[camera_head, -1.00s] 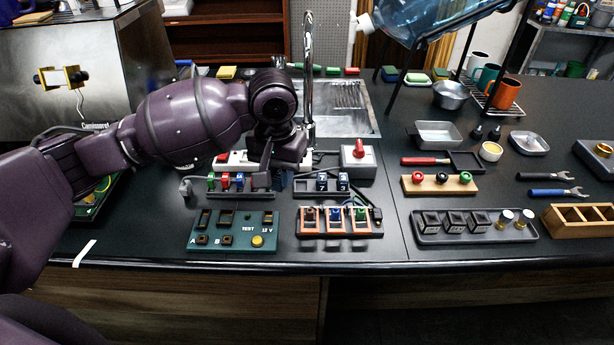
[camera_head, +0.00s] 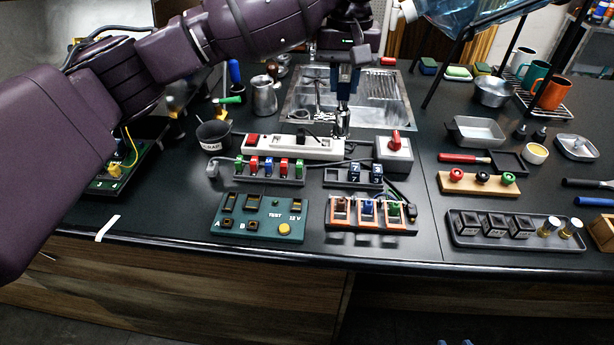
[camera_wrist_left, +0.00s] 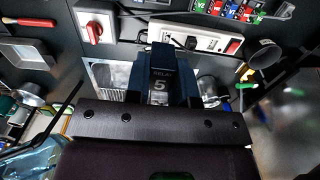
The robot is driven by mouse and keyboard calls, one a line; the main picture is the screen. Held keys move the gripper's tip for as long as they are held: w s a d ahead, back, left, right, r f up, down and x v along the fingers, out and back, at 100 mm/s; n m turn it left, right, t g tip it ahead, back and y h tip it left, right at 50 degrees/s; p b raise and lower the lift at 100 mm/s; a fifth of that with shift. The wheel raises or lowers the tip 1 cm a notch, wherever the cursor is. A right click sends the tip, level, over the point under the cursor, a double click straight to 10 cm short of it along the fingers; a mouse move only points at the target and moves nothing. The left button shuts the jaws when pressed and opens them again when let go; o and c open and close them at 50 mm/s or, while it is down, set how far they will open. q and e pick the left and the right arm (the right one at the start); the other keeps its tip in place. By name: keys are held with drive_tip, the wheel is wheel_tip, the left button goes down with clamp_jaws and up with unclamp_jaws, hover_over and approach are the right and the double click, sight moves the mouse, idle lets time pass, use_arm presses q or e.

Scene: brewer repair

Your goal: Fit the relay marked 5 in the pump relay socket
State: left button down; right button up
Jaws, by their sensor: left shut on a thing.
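My left gripper (camera_head: 344,85) is raised over the front of the sink in the head view. At the far left, a green circuit board (camera_head: 112,178) with a yellow wire is partly hidden by my arm. I cannot make out a pump relay socket label. My right gripper is not in view.
A green test board (camera_head: 262,217), a fuse rack (camera_head: 270,170) and an orange block (camera_head: 370,215) stand near the front edge. A power strip (camera_head: 300,146), a red-switch box (camera_head: 394,153) and a dark cup (camera_head: 213,136) stand behind.

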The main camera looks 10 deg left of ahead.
use_arm(q)
drive_tip(key=shift+w+a+f, duration=0.1)
drive_tip(key=shift+a, duration=0.4)
drive_tip(key=shift+f, duration=0.35)
drive_tip(key=b, duration=0.2)
approach(332, 177)
drive_tip(key=shift+f, duration=0.55)
wheel_tip(332, 177, down, 5)
drive_tip(key=shift+w+f+b, duration=0.1)
drive_tip(key=shift+b, duration=0.5)
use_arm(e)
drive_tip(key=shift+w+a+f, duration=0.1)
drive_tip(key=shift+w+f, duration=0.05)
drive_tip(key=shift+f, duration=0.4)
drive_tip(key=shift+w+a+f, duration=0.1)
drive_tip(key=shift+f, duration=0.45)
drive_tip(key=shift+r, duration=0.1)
use_arm(q)
drive_tip(key=c, duration=1.3)
unclamp_jaws()
drive_tip(key=shift+o, duration=0.2)
